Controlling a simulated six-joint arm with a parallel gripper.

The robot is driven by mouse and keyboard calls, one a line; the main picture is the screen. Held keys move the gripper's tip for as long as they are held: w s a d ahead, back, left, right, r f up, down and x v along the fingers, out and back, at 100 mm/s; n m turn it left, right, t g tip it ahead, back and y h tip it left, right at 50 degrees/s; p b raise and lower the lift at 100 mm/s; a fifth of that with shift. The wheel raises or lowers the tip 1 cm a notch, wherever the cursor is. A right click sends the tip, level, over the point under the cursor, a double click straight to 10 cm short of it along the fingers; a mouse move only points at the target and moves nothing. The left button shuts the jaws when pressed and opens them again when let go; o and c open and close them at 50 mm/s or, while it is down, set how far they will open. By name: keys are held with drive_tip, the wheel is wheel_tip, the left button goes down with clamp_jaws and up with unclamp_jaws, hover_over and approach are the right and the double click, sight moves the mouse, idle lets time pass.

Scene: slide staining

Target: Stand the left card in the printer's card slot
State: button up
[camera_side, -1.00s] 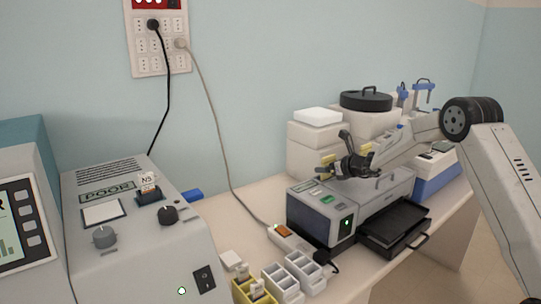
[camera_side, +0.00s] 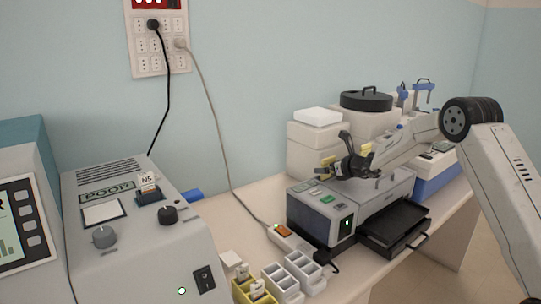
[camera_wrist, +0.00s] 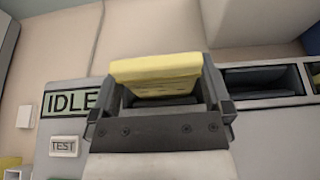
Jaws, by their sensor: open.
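Two small pale cards, the left one (camera_side: 242,271) and the right one (camera_side: 258,290), stand in a yellow rack (camera_side: 239,291) at the bottom of the side view. Another card marked "N5" (camera_side: 148,181) stands in a dark holder (camera_side: 150,197) on the grey machine (camera_side: 130,245) labelled POOR. I cannot tell for sure which machine is the printer.
White racks (camera_side: 282,282) stand beside the yellow one. A power strip (camera_side: 290,238) with cables lies behind them. A black tray (camera_side: 395,225) juts from the dark-fronted machine. The wrist view shows an IDLE label (camera_wrist: 68,102), a TEST button (camera_wrist: 64,146) and a dark recess (camera_wrist: 258,80).

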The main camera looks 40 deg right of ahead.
drive_tip(key=shift+v, duration=6)
